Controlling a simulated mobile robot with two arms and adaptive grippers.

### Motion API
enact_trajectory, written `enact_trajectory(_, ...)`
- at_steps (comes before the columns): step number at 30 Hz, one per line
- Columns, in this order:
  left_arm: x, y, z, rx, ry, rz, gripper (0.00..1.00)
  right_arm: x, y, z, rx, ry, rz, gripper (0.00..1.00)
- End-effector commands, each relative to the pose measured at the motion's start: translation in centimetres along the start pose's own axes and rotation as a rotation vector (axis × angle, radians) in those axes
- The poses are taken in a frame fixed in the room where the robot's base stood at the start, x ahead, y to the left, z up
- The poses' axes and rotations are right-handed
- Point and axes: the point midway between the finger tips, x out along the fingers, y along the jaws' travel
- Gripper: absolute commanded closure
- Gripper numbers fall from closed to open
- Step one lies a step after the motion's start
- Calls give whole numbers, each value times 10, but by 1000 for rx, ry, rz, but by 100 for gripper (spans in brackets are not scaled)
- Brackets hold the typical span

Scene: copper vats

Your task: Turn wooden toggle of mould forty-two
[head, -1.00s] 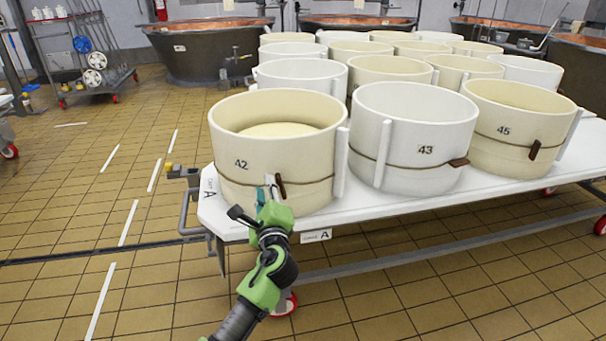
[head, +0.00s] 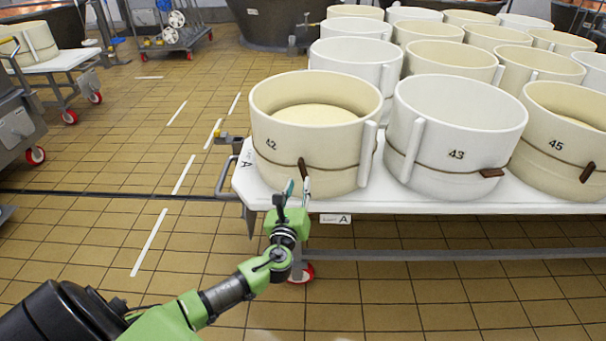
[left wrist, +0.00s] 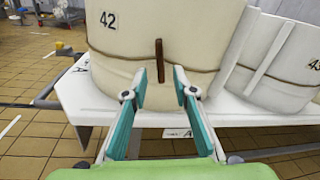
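Mould 42 (head: 275,165) is a cream round mould at the front left corner of the white table, with a pale filling inside. It also shows in the left wrist view (left wrist: 120,55). Its dark brown wooden toggle (head: 302,168) stands nearly upright on the cord around the mould; it shows in the left wrist view too (left wrist: 159,62). My left gripper (head: 298,188) is open in front of the mould, just below the toggle. In the left wrist view its teal fingers (left wrist: 160,85) are apart, with the toggle ahead between and above the tips. I see nothing held. My right gripper is not in view.
Mould 43 (head: 455,120) stands close to the right, with mould 45 (head: 570,135) beyond and several moulds behind. The table's white edge (head: 400,207) runs below the moulds. Tiled floor (head: 100,220) is open on the left.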

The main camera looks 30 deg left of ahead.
Motion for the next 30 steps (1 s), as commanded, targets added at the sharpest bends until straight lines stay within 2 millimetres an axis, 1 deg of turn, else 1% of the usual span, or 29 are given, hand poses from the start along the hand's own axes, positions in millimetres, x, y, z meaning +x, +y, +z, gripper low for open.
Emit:
enact_trajectory(1,12,0,0,0,-3,2,74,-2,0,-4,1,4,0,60)
enact_trajectory(3,26,0,-1,-1,-2,1,74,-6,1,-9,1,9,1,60)
enact_trajectory(6,42,0,0,-2,-1,1,74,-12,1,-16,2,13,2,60)
enact_trajectory(9,54,0,-1,-2,-1,1,74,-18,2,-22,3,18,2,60)
enact_trajectory(12,61,0,0,-2,0,0,74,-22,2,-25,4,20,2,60)
enact_trajectory(15,64,0,-1,-2,1,1,74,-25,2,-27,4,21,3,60)
enact_trajectory(22,65,0,0,-2,1,1,74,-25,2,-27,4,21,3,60)
enact_trajectory(23,65,0,0,-2,1,1,77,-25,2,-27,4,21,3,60)
enact_trajectory(24,65,0,0,-2,1,1,87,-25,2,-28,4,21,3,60)
enact_trajectory(25,65,0,0,-2,1,1,95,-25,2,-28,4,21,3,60)
enact_trajectory(26,65,0,0,-2,1,1,100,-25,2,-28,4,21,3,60)
enact_trajectory(30,65,0,0,-2,1,1,100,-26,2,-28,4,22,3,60)
